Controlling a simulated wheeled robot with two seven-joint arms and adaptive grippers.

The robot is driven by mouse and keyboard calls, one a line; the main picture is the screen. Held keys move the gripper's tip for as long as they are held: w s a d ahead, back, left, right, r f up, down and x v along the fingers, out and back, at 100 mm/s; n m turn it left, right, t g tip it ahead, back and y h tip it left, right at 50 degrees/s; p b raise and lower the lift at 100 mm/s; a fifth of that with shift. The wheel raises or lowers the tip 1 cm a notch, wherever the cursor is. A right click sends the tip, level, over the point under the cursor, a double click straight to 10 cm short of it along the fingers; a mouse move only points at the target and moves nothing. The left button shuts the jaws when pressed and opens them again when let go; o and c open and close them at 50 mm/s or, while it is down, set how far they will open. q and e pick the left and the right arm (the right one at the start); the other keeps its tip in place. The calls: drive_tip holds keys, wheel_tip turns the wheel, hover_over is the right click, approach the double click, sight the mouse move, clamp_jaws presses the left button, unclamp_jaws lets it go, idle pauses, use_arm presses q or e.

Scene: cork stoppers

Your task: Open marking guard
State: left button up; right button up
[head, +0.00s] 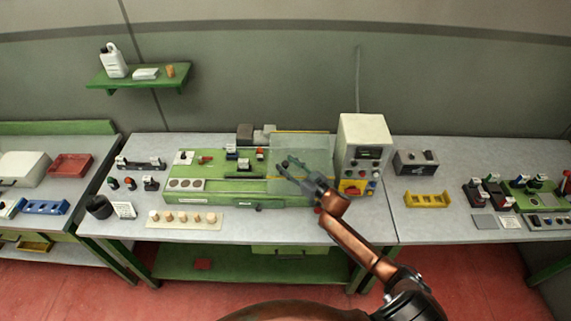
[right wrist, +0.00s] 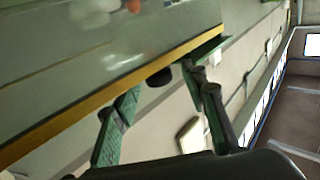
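The marking guard (head: 312,148) is a clear greenish panel over the right part of the green machine (head: 225,191) in the head view. In the right wrist view the guard (right wrist: 90,50) fills the upper left, with a yellow strip along its edge. My right gripper (head: 284,168) is in front of the guard in the head view. In the right wrist view my right gripper (right wrist: 166,82) has its two fingers apart. A small black knob (right wrist: 158,76) by the yellow edge shows between the fingertips; I cannot tell whether they touch it. My left gripper is out of view.
A white control box (head: 364,140) stands close to the right of the guard. A board with several corks (head: 183,221) lies in front of the machine. A yellow rack (head: 427,200) is on the right table. The bench front near the arm is clear.

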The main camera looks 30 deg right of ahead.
drive_tip(key=v, duration=1)
drive_tip(key=shift+s, duration=0.4)
drive_tip(key=shift+d, duration=0.1)
